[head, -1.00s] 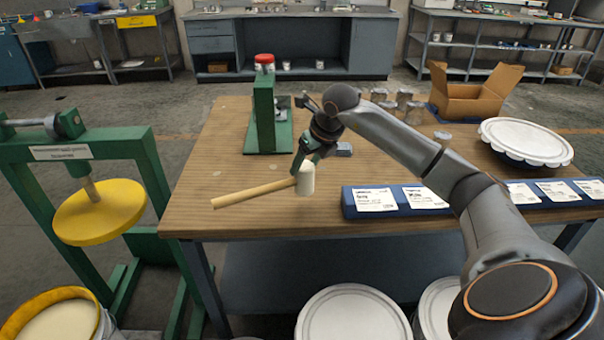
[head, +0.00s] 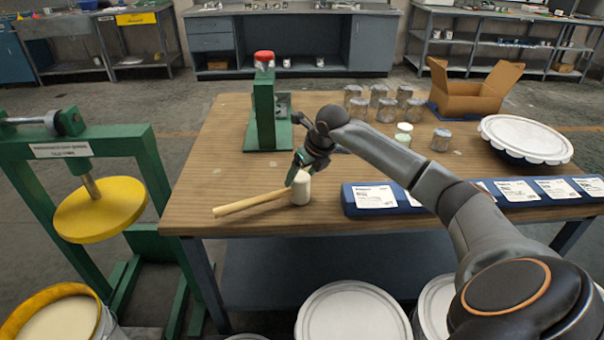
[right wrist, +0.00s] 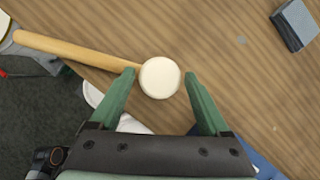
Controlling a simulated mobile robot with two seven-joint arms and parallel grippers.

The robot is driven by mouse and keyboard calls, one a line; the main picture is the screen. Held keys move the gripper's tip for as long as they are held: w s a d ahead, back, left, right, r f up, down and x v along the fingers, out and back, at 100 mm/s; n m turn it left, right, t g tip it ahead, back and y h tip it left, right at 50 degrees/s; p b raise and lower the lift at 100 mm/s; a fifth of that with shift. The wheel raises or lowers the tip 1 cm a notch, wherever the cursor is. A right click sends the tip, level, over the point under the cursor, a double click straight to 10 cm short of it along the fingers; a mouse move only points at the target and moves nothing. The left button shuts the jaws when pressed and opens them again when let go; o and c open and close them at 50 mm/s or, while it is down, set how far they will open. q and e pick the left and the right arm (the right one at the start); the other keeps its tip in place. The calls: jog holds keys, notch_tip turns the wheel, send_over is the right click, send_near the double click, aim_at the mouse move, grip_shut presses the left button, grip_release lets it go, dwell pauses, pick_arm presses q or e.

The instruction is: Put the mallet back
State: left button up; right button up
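The mallet has a pale cylindrical head (head: 301,192) standing upright at the front of the wooden table (head: 225,170). Its wooden handle (head: 250,204) points left. It appears to rest on the tabletop, but any small gap under it cannot be told. My right gripper (head: 299,177) is at the head. In the right wrist view, the green fingers of the right gripper (right wrist: 161,74) stand on either side of the round white head (right wrist: 160,78), with narrow gaps, so it looks open around it. My left gripper is out of view.
Several cans (head: 386,110), an open cardboard box (head: 470,95) and a large white lid (head: 525,138) are farther back and right. A green press (head: 135,150) stands left.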

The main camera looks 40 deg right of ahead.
jog(key=shift+o, duration=0.8)
